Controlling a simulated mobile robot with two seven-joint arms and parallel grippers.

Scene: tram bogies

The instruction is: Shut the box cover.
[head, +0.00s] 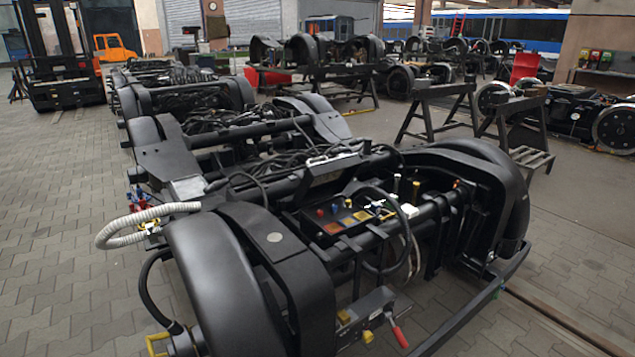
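A dark box (345,222) sits among the pipes of the nearest bogie in the head view. Small red, blue and yellow parts show on its upper face. A lower grey metal box-like part (365,312) with a red-handled lever (398,335) and yellow pieces is at the bogie's front. Neither of my grippers is in view.
Black bogie frames (240,265) with cables and a pale corrugated hose (140,220) fill the middle. Dark trestles (440,105) stand behind, right. An orange forklift (65,60) is far left. The paved floor (55,200) at left is clear.

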